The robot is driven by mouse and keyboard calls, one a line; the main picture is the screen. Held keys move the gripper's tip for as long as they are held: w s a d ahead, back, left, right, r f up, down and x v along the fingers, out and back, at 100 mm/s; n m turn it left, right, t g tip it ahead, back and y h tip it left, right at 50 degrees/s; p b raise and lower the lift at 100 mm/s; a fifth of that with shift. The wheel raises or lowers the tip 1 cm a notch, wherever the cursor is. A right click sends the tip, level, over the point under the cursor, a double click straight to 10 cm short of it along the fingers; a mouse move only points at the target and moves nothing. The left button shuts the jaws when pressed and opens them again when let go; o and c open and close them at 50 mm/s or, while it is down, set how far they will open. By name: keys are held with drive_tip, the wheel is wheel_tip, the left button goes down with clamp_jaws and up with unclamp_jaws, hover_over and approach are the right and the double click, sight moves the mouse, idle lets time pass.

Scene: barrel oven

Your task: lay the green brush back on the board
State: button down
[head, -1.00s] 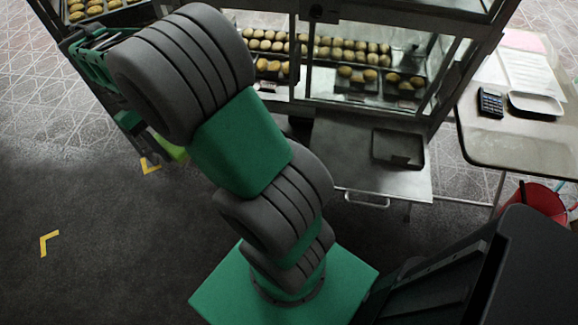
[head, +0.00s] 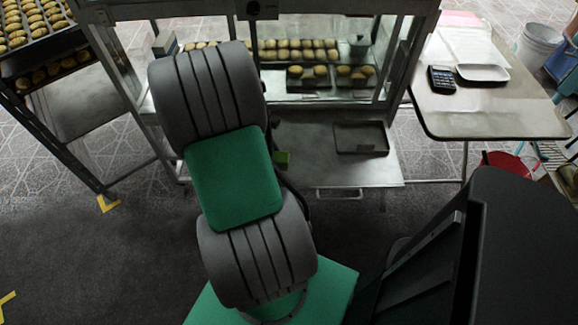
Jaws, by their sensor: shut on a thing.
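I cannot make out a board for certain. A dark shallow tray (head: 361,138) lies on the steel counter (head: 345,174) to the right of the green piece.
A glass cabinet (head: 385,60) with trays of buns stands behind the counter. A rack of buns (head: 35,45) is at the left. A table (head: 490,112) at the right bears a calculator (head: 441,79) and a white dish (head: 483,73). The floor at front left is clear.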

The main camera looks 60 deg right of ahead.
drive_tip(key=b, duration=0.1)
hover_over(294, 171)
drive_tip(key=w, duration=0.1)
drive_tip(key=f, duration=0.6)
drive_tip(key=shift+w+a+f, duration=0.15)
drive_tip(key=shift+a+f, duration=0.1)
drive_tip(key=shift+a, duration=0.15)
drive_tip(key=shift+d+f, duration=0.1)
drive_tip(key=shift+f, duration=1.6)
drive_tip(key=c, duration=0.9)
unclamp_jaws()
drive_tip(key=shift+o, duration=0.2)
